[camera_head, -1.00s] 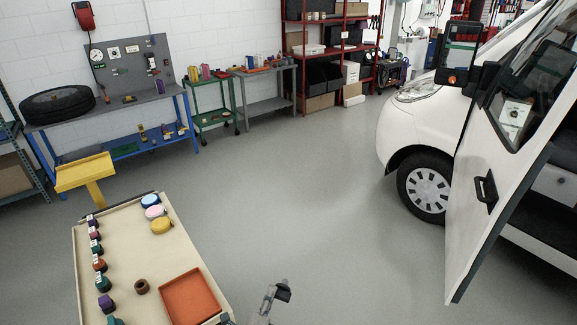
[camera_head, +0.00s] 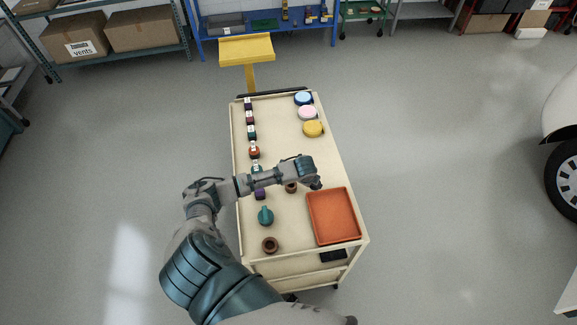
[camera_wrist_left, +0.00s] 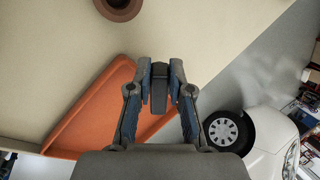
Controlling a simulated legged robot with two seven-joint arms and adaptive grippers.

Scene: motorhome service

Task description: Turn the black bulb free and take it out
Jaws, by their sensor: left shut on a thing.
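My left gripper (camera_head: 316,184) is over the cart, at the far edge of the orange tray. In the left wrist view its fingers (camera_wrist_left: 160,80) are closed on a narrow dark piece (camera_wrist_left: 159,92), which looks like the black bulb, though its shape is mostly hidden. The orange tray (camera_head: 345,232) is empty; it also shows below the fingers in the left wrist view (camera_wrist_left: 75,120). One brown ring-shaped holder (camera_head: 291,188) is partly behind my gripper; another (camera_head: 269,244) stands near the front with a dark hollow. My right gripper is out of view.
The cart top (camera_head: 285,145) carries a row of small labelled coloured pieces (camera_head: 253,150) on the left, a teal piece (camera_head: 265,215), and blue, pink and yellow round pieces (camera_head: 313,129) at the back right. A yellow stand (camera_head: 246,48) is behind the cart. The floor around is clear.

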